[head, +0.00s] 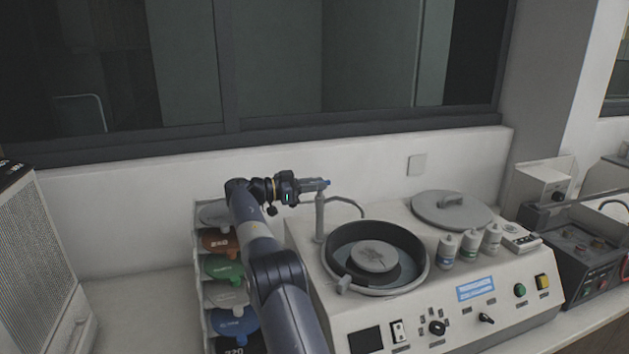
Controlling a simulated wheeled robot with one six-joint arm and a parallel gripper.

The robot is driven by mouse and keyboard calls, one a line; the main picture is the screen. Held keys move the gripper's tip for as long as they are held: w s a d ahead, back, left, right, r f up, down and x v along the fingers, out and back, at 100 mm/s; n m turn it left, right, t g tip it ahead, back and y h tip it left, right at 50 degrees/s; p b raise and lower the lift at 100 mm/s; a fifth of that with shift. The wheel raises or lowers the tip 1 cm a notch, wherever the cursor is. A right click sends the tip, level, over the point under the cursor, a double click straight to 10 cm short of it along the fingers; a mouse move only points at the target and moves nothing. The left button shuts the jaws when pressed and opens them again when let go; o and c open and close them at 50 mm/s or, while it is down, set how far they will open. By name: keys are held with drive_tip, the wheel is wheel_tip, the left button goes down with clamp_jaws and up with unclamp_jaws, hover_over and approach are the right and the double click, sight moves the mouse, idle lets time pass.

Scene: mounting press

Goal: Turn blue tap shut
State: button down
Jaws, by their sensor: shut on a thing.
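The blue tap (327,182) sits at the top of an upright grey post (319,218) at the back left of the machine. Only a small blue bit shows at my fingertips. My gripper (321,184) reaches in from the left, roughly level, and is shut on the blue tap. The fingers hide most of the tap, so its turn angle cannot be told. A thin curved spout (350,203) runs from the post to the right, toward the round bowl.
The machine has a dark round bowl (338,246), a grey lid (480,222) and several white bottles (447,248). Its front panel carries knobs and buttons. A rack of coloured discs (224,268) stands left, behind my arm. The wall and window are close behind.

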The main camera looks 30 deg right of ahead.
drive_tip(key=shift+r, duration=0.1)
drive_tip(key=c, duration=1.5)
unclamp_jaws()
drive_tip(key=b, duration=0.3)
drive_tip(key=shift+f+n+t, duration=0.3)
drive_tip(key=shift+f+t, duration=0.05)
drive_tip(key=shift+t, duration=0.05)
drive_tip(key=n+t+b, duration=0.1)
drive_tip(key=t+b, duration=0.1)
drive_tip(key=b, duration=0.2)
drive_tip(key=shift+s+h, duration=0.15)
drive_tip(key=shift+h, duration=0.15)
